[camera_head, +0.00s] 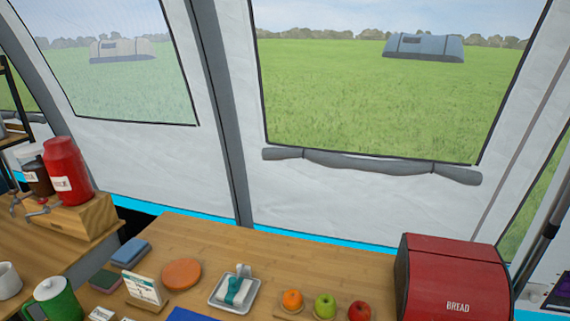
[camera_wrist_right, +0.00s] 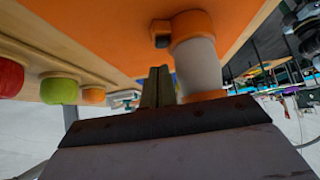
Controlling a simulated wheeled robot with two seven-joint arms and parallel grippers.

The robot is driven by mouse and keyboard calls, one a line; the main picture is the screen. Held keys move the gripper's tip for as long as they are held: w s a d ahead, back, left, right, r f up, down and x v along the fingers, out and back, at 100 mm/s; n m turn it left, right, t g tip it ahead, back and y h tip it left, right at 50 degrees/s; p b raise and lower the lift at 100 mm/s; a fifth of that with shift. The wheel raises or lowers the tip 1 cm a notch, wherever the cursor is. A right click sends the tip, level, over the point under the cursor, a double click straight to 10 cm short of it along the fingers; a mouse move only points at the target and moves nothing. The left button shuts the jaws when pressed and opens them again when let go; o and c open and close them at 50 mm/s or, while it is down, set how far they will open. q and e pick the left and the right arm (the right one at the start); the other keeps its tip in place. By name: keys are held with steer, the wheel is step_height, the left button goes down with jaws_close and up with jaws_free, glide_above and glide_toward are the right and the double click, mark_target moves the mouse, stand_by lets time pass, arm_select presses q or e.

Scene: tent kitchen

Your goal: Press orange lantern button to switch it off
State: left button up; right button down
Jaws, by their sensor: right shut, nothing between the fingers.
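The lantern (camera_wrist_right: 197,66) shows in the right wrist view, which looks upside down. It has an orange base part, a pale grey cylindrical middle and a small block, dark at its end, on the base's left side that may be the button (camera_wrist_right: 160,32). My right gripper (camera_wrist_right: 158,86) is shut and empty, its fingertips beside the pale middle and close below that block in the picture. I cannot tell whether they touch the lantern. The lantern's far end is partly hidden behind my gripper. In the head view I see neither the lantern nor either gripper.
In the head view, fruit (camera_head: 325,306) sits on the wooden counter (camera_head: 190,235), left of a red bread box (camera_head: 455,278). A metal tray (camera_head: 216,304), a round orange board (camera_head: 182,273) and a green pitcher (camera_head: 57,300) stand further left. The fruit also shows in the wrist view (camera_wrist_right: 59,89).

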steer(key=shift+r+p, duration=1.65)
steer(key=shift+r, duration=0.65)
